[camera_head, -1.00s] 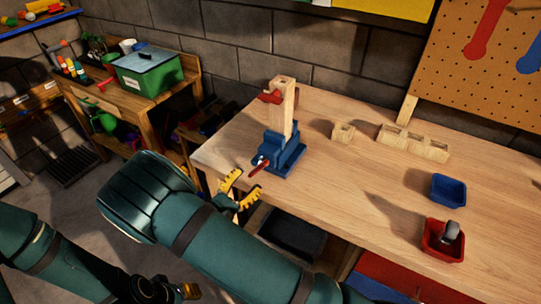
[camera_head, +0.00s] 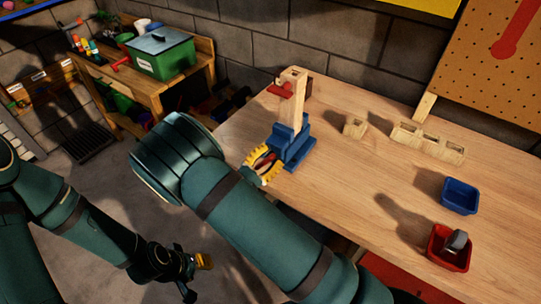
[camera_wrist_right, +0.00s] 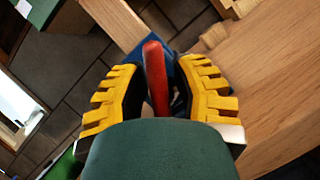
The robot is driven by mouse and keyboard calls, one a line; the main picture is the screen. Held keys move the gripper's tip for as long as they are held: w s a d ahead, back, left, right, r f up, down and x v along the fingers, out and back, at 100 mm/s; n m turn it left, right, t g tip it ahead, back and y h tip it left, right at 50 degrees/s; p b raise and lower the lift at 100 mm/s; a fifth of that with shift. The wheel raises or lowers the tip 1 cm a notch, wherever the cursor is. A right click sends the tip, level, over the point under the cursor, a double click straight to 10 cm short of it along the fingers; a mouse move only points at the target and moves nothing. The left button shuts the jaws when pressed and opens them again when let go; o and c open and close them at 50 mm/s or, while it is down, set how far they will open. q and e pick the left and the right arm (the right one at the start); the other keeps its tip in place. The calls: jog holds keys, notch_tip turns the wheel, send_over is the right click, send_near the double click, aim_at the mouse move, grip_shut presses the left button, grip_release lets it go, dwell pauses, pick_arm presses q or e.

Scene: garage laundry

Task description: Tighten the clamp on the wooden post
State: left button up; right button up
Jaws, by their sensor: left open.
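A wooden post (camera_head: 294,100) stands upright in a blue vise-like clamp (camera_head: 300,149) at the left edge of the workbench (camera_head: 360,190). A red piece (camera_head: 281,89) sits near the post's top. My right gripper (camera_head: 263,163), with yellow ridged fingers, is at the clamp's front. In the right wrist view, a red handle (camera_wrist_right: 156,78) lies between the fingers of my right gripper (camera_wrist_right: 158,72); whether they press on it is unclear. The blue clamp body is mostly hidden behind it there. My left gripper (camera_head: 196,262) is open and empty, low over the floor.
Small wooden blocks (camera_head: 427,142) lie behind on the bench. A blue bin (camera_head: 460,196) and a red bin (camera_head: 448,248) holding a grey object stand at right. A green box (camera_head: 160,55) sits on a side table. The bench middle is clear.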

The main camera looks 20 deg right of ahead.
grip_shut()
jog(key=shift+f, duration=0.1)
dwell(0.4)
jog(key=shift+s+m, duration=0.1)
jog(key=shift+m, duration=0.3)
jog(key=m+g, duration=0.1)
jog(key=m+b, duration=0.1)
jog(key=m, duration=0.1)
jog(key=m+g+b, duration=0.1)
jog(key=shift+s+d+f+m+g+y, duration=0.1)
jog(key=shift+f+m+g+y, duration=0.2)
jog(key=shift+m, duration=0.1)
jog(key=shift+f+m+g+y+b, duration=0.1)
jog(key=shift+m+g+y+b, duration=0.3)
jog(key=shift+m, duration=1.1)
